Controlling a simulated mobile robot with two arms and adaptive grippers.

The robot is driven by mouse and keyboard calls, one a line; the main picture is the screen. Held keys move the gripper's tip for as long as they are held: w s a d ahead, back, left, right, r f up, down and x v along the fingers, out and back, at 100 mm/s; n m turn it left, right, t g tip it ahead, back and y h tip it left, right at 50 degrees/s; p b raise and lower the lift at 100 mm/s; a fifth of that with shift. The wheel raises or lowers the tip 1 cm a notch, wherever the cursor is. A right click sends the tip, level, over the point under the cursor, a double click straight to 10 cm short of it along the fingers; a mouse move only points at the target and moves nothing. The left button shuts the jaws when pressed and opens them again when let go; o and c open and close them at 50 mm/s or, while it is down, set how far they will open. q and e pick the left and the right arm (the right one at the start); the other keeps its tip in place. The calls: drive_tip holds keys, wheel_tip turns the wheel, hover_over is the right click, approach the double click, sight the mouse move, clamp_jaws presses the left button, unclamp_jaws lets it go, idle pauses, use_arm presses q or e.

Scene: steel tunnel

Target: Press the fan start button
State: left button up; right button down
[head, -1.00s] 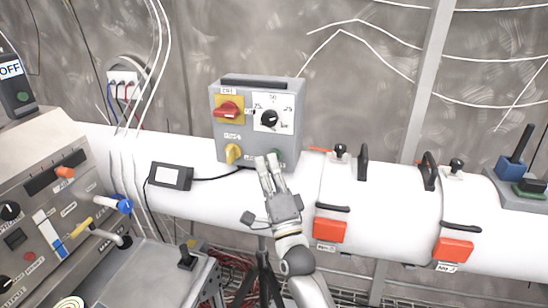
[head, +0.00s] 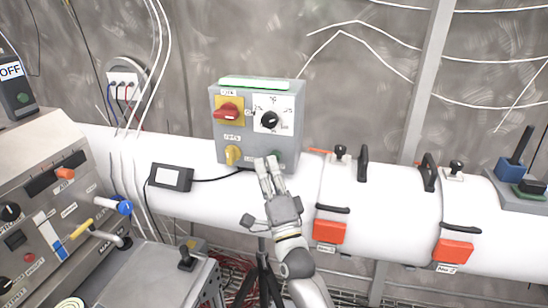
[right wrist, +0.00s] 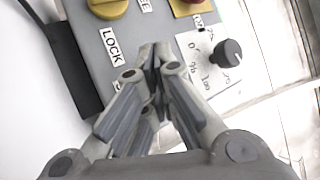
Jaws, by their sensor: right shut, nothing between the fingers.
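The grey control box (head: 254,137) stands on the white pipe in the head view. A green button (head: 278,154) shows partly at its lower right, beside my fingertips. My right gripper (head: 269,163) is shut and empty, its fingertips at the lower front of the box. I cannot tell whether they touch the button. The strip lamp (head: 254,83) on top of the box is lit green. In the right wrist view the shut fingers (right wrist: 154,52) point at the box face and the button is hidden. My left gripper is not in view.
The box also carries a red switch (head: 229,110), a black dial (head: 269,119) and a yellow knob (head: 233,154). A small dark display (head: 171,177) sits left on the pipe. Orange-red latches (head: 330,232) are at right. A console (head: 50,200) fills the left side.

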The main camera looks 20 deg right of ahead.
drive_tip(key=shift+s+a, duration=0.15)
drive_tip(key=shift+s, duration=0.1)
drive_tip(key=s+a+p, duration=0.2)
drive_tip(key=s+a, duration=0.1)
drive_tip(key=s, duration=0.2)
drive_tip(key=shift+a, duration=0.2)
idle(0.3)
idle(0.6)
